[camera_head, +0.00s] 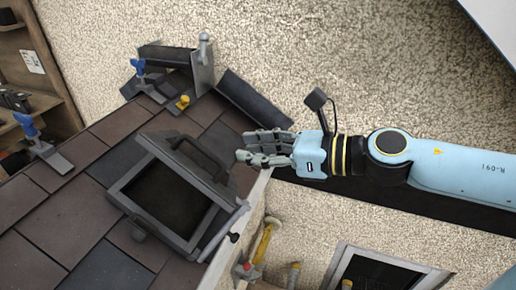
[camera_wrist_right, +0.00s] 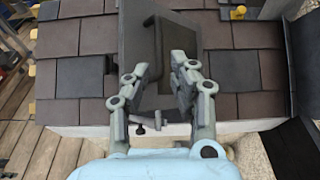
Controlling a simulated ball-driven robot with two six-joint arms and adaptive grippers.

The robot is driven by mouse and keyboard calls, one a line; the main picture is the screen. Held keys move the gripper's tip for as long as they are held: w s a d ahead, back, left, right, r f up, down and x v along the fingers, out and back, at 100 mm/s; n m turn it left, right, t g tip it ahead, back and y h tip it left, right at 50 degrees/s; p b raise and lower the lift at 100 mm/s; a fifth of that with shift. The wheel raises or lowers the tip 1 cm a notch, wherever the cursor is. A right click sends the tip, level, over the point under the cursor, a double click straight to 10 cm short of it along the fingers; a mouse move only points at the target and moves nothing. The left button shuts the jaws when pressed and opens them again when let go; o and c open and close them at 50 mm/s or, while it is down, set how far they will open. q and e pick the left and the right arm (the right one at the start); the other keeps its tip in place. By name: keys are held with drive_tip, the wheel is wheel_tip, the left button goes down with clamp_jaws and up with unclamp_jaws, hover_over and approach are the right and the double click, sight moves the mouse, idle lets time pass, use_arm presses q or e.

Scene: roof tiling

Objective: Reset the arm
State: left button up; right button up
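My right gripper (camera_head: 244,147) reaches in from the right in the head view, beside the roof's edge and right of a dark roof hatch (camera_head: 203,228). Its two fingers are apart with nothing between them. In the wrist view, the right gripper (camera_wrist_right: 166,72) shows both fingers spread in front of the hatch (camera_wrist_right: 180,40), partly hiding it. I cannot tell whether a finger touches the hatch's handle (camera_head: 200,158). My left gripper is not in view.
Brown and grey tiles (camera_head: 62,190) cover the sloping roof. A window (camera_head: 385,272) is at lower right. Bare wall fills the upper right.

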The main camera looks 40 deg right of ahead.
drive_tip(key=shift+s+d+r, duration=0.1)
drive_tip(key=shift+s+d, duration=0.05)
drive_tip(key=shift+s, duration=0.2)
idle(0.4)
